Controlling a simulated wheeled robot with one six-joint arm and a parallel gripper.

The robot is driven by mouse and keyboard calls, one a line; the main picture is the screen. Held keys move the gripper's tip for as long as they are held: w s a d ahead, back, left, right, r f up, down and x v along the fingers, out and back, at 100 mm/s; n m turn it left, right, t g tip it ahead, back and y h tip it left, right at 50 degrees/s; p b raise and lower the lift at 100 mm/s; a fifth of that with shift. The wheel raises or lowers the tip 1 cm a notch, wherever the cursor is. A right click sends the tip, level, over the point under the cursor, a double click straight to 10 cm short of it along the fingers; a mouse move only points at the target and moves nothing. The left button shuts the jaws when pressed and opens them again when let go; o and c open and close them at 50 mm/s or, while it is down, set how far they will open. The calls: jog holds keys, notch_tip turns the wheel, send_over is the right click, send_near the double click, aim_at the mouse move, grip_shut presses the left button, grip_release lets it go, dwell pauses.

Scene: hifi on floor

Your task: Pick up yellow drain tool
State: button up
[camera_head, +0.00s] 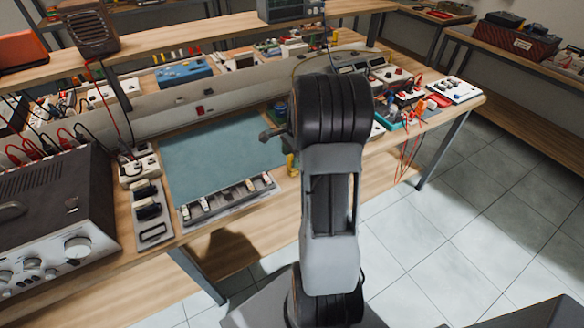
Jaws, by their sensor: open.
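A small yellow object (291,164) stands at the right edge of the blue-green mat, partly hidden behind my arm. It may be the yellow drain tool, but too little of it shows to be sure. My arm rises through the middle of the view. A dark end piece of my gripper (270,133) sticks out to the left of the arm, over the right part of the mat and above and left of the yellow object. Most of my gripper is hidden behind the arm. I see nothing held in the part that shows.
The blue-green mat (222,146) lies clear on the wooden workbench (262,220). A large dark instrument with knobs (60,225) stands at the left. Circuit boards and red wires (400,90) crowd the right end. A raised shelf (190,38) runs behind. Tiled floor (470,215) is open at the right.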

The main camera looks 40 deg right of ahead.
jog(key=shift+a+f, duration=0.15)
jog(key=shift+f, duration=0.55)
jog(key=shift+a+f, duration=0.1)
jog(key=shift+f, duration=0.55)
jog(key=c, duration=1)
jog(key=shift+r, duration=0.1)
